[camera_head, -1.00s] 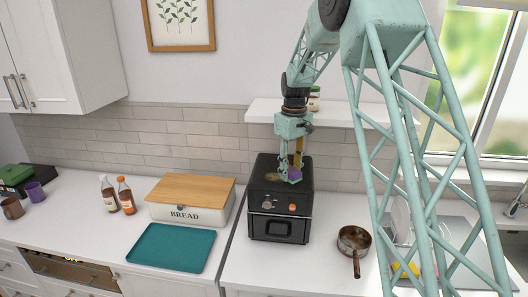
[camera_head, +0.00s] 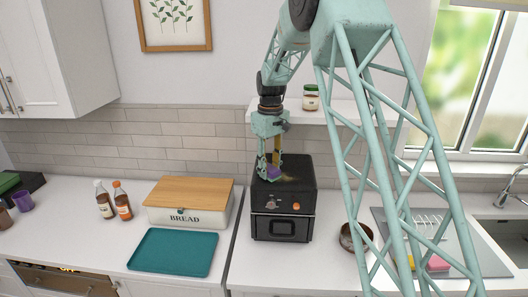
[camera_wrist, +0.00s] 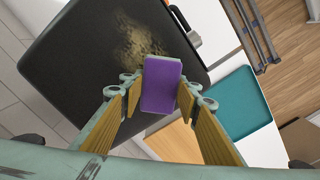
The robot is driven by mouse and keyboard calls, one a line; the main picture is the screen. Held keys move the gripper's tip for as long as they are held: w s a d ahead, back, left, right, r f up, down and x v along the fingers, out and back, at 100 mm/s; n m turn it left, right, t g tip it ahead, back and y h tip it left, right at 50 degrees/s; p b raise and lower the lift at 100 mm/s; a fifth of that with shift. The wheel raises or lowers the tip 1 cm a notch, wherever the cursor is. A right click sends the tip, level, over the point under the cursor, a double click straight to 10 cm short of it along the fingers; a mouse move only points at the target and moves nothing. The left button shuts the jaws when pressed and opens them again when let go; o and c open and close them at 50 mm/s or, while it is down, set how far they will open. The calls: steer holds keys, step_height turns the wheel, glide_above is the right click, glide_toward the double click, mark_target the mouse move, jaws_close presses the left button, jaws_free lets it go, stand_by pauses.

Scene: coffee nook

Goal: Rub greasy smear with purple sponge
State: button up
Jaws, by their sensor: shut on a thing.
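My gripper (camera_head: 268,172) is shut on the purple sponge (camera_wrist: 161,85). It holds the sponge at the left part of the top of the black oven (camera_head: 302,168). The sponge also shows in the head view (camera_head: 273,173), partly hidden by the fingers. The greasy smear (camera_wrist: 140,40) is a brownish-yellow patch on the oven top, just beyond the sponge's end in the wrist view. In the head view the smear (camera_head: 289,178) lies to the right of the sponge. I cannot tell whether the sponge touches the oven top.
A bread box (camera_head: 187,216) with a wooden lid and a teal tray (camera_head: 172,253) stand left of the oven. Two bottles (camera_head: 122,201) are further left. A shelf with a jar (camera_head: 311,98) is above the oven. A pan (camera_head: 347,238) sits right of it.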

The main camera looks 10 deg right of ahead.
step_height(320, 180, up, 4)
steer(key=shift+p, duration=0.85)
steer(key=shift+w+a+r, duration=0.1)
steer(key=shift+r, duration=0.15)
steer(key=shift+r+p, duration=1)
steer(key=shift+r, duration=0.8)
